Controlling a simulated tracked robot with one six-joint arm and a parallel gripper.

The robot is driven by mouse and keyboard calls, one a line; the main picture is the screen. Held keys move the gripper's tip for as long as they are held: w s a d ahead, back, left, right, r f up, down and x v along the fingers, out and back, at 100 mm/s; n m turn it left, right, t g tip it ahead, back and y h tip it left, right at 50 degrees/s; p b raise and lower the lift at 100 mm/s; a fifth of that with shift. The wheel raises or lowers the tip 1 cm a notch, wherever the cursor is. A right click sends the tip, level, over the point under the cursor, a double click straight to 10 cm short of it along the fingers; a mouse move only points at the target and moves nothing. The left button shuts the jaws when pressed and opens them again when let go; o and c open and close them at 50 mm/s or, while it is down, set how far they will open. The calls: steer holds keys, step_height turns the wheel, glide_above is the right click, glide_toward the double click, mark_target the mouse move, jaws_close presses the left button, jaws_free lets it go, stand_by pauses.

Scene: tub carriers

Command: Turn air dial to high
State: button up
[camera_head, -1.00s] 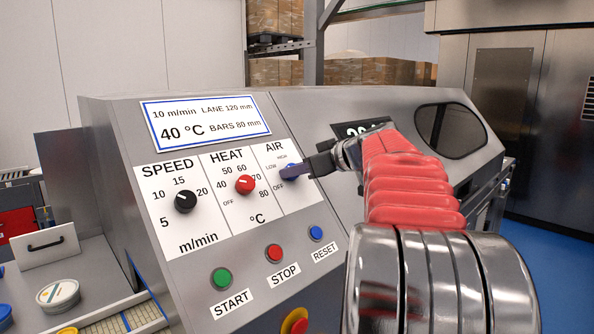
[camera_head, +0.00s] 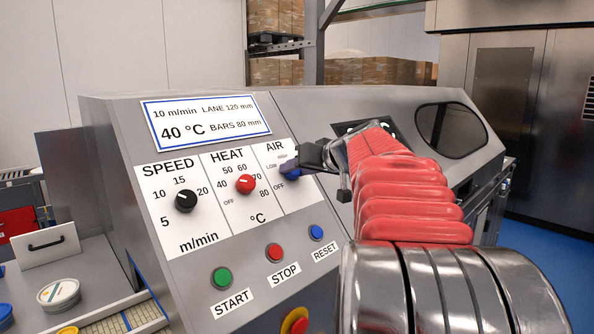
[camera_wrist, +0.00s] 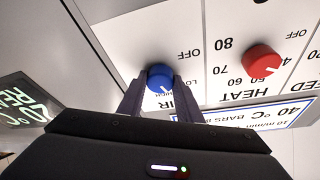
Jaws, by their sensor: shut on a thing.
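The air dial is a blue knob (camera_head: 290,167) on a white label panel marked OFF, LOW and HIGH, at the right of the three dials. It also shows in the wrist view (camera_wrist: 160,78), between my fingers. My gripper (camera_head: 298,163) is shut on the blue knob, coming from the right. In the wrist view its two dark fingers (camera_wrist: 158,98) stand on either side of the knob. There the knob's white pointer line points toward the HIGH lettering, though the exact setting is hard to tell. In the head view the fingers partly hide the knob and its label.
The red heat dial (camera_head: 245,184) and black speed dial (camera_head: 186,200) are to the left. Below are the green start (camera_head: 222,278), red stop (camera_head: 275,252) and blue reset (camera_head: 316,233) buttons. A display (camera_head: 206,121) reads 40 °C. Tubs (camera_head: 58,294) stand at the lower left.

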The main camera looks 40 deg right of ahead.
steer(key=shift+r+m+g+h, duration=0.1)
steer(key=shift+m+g+h, duration=0.35)
steer(key=shift+m, duration=1.25)
steer(key=shift+m+g+h, duration=0.35)
steer(key=shift+m+h, duration=0.2)
steer(key=shift+m, duration=1.15)
steer(key=o, duration=1)
steer(key=shift+o, duration=0.2)
steer(key=shift+a, duration=0.1)
steer(key=v, duration=1.3)
steer(key=shift+s, duration=0.3)
